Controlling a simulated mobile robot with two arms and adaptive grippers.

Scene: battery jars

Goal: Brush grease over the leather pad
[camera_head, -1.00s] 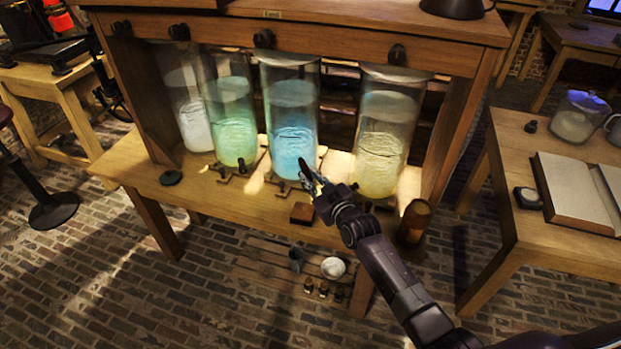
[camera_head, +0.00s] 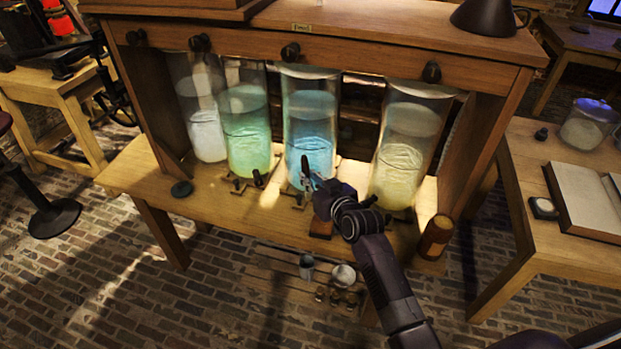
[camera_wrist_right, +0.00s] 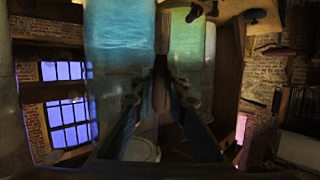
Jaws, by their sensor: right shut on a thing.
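My right gripper (camera_head: 314,184) is in front of the blue-filled jar, above the bench's front edge. It is shut on a slim dark-handled thing that looks like the brush (camera_head: 304,164). In the right wrist view the brush (camera_wrist_right: 160,85) stands between the fingers, with a paler brown end at the top. A small reddish-brown square block (camera_head: 320,230), possibly the leather pad, lies on the bench just below the gripper and is partly hidden by it. I cannot make out any grease. My left gripper is not in view.
Tall glass jars with white, green, blue (camera_head: 310,135) and yellow (camera_head: 405,150) contents stand along the bench (camera_head: 150,165). A brown cylinder (camera_head: 436,237) stands at the bench's right front. A dark disc (camera_head: 181,188) lies at left. A slatted lower shelf holds a white bowl (camera_head: 343,275).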

